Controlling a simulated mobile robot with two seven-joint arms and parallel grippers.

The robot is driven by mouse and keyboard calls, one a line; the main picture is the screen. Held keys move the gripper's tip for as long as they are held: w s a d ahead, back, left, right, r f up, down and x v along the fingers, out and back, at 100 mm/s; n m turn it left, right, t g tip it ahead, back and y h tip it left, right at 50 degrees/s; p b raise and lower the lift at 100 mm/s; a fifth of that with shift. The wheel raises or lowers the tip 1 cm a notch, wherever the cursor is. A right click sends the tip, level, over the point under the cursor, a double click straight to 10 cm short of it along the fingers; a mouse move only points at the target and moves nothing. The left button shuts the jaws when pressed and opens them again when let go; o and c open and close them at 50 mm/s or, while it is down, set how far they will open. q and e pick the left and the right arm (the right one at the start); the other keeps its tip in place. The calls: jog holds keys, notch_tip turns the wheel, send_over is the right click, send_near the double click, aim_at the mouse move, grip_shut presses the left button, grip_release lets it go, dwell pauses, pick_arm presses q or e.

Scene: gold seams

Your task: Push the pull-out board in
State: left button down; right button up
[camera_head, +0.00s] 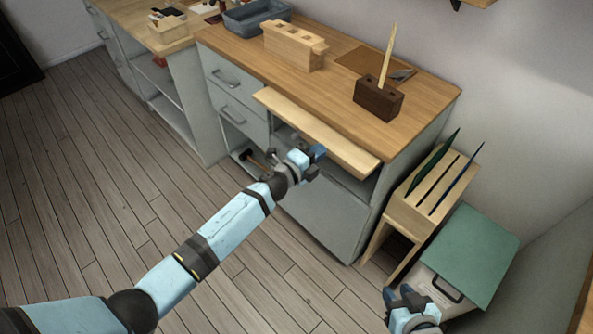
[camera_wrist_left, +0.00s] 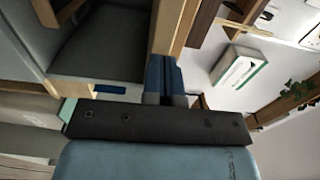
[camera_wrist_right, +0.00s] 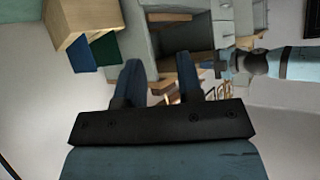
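The pull-out board (camera_head: 318,132) is a pale wooden slab. It sticks out from the front of the workbench (camera_head: 335,95), just under its top. My left gripper (camera_head: 318,153) is at the board's front edge, near its middle. In the left wrist view its fingers (camera_wrist_left: 167,75) are together with nothing seen between them. The board's edge (camera_wrist_left: 175,35) shows right at the fingertips; I cannot tell whether they touch. My right gripper (camera_head: 405,297) is low at the right, away from the board. Its fingers (camera_wrist_right: 158,80) are apart and empty.
A dark block with a stick (camera_head: 379,98), a wooden piece (camera_head: 294,45) and a blue-grey bin (camera_head: 256,16) stand on the bench top. A slotted wooden stand (camera_head: 424,196) and a green-lidded box (camera_head: 470,250) are at the right. Open floor lies in front.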

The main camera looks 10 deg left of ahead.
aim_at(336, 137)
pick_arm(q)
jog(key=b+x, duration=0.2)
jog(key=x, duration=0.5)
jog(key=shift+f, duration=0.1)
jog(key=shift+r, duration=0.3)
jog(key=shift+w, duration=0.1)
pick_arm(e)
jog(key=shift+s+a+f, duration=0.3)
jog(key=shift+s+f, duration=0.05)
